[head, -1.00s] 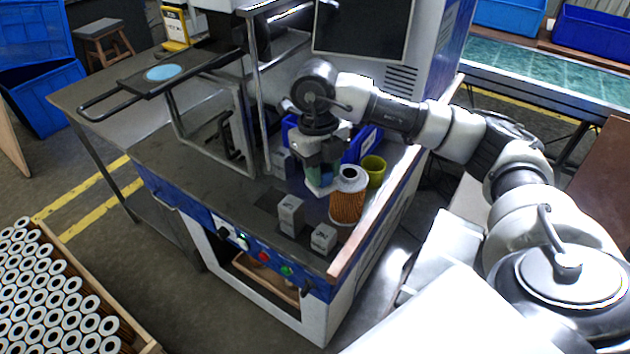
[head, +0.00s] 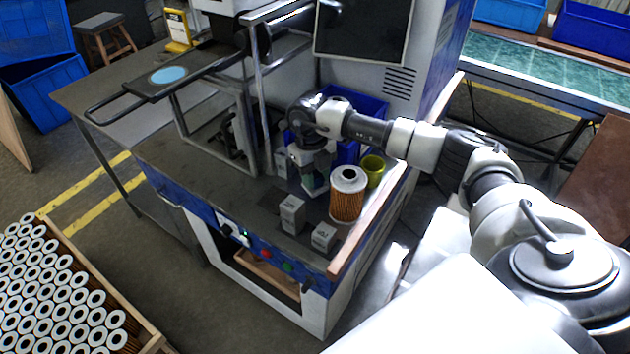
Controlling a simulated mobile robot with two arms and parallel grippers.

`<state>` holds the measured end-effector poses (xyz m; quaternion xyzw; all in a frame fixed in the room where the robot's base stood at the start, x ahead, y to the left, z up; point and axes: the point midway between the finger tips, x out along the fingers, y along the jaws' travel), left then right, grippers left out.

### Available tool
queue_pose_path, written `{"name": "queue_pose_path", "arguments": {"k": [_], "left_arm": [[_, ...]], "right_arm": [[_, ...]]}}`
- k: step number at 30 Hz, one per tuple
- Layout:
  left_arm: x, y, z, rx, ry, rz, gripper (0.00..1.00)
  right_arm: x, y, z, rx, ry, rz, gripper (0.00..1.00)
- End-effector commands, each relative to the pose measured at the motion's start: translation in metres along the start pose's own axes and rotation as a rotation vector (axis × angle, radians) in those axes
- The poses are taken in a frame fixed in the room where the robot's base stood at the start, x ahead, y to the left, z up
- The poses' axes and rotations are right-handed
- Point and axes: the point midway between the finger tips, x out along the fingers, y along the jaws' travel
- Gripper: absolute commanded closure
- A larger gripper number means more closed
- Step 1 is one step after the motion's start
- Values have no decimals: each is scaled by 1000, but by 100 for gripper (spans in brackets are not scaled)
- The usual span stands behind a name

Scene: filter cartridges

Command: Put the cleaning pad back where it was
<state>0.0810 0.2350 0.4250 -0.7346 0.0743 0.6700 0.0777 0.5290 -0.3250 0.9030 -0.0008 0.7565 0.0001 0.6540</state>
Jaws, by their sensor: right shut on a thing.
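My right gripper (head: 309,184) is low over the machine's dark worktop, behind and left of the orange pleated filter cartridge (head: 347,200). It is shut on a small green piece (head: 319,179), which looks like the cleaning pad and is mostly hidden by the fingers. I cannot tell whether the pad touches the worktop. My left gripper is out of view.
Grey blocks (head: 292,214) and (head: 323,238) stand near the front edge. A yellow-green cup (head: 373,172) is right of the cartridge, and a blue bin (head: 368,108) is behind the arm. A metal frame (head: 256,90) rises to the left.

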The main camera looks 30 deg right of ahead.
Motion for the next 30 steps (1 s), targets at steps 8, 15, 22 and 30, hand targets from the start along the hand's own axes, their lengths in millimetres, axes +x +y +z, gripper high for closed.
{"name": "queue_pose_path", "arguments": {"k": [8,15,22,30], "left_arm": [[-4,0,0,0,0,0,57],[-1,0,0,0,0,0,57],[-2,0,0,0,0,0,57],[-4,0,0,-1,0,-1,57]], "right_arm": [[27,0,4,0,0,0,91],[30,0,4,0,0,0,91],[29,0,4,0,0,0,43],[27,0,4,0,0,1,43]]}}
